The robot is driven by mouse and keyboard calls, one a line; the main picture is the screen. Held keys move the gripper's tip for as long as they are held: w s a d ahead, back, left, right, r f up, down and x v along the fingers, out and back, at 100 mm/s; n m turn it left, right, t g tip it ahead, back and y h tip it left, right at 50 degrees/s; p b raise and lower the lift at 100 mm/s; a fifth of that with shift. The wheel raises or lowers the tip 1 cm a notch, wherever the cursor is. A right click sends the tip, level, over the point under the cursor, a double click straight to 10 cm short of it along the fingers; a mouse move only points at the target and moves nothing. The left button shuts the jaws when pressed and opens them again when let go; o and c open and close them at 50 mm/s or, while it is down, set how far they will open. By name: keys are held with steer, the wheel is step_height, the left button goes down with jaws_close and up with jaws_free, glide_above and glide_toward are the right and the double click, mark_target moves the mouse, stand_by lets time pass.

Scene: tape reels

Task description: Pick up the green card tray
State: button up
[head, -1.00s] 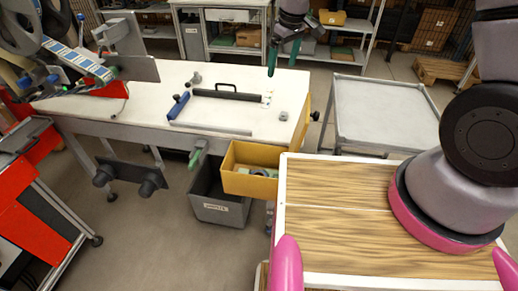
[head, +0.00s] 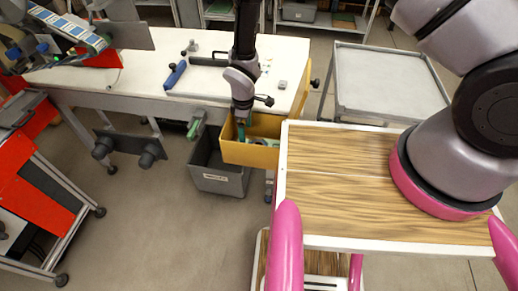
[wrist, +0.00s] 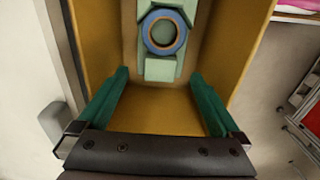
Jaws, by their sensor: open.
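The pale green card tray (wrist: 160,69) lies in the yellow bin (wrist: 228,40), ahead of my fingertips in the wrist view. A blue ring-shaped reel with a tan inner edge (wrist: 179,42) lies on it. My gripper (wrist: 158,76) is open, with its two green fingers spread wide and nothing between them. In the head view my gripper (head: 240,132) points down into the left part of the yellow bin (head: 248,155). Most of the tray is hidden there by the bin's front wall and my arm.
The yellow bin hangs at the front right of the white table (head: 130,87). A grey bin (head: 218,180) stands below it. A wood-topped surface (head: 335,190) is close on the right. A grey cart (head: 385,85) stands behind it.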

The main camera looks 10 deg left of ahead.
steer(key=shift+a+f, duration=0.15)
steer(key=shift+f, duration=1.4)
steer(key=shift+a+f, duration=0.1)
steer(key=shift+f, duration=1.45)
jaws_close()
steer(key=shift+r, duration=0.1)
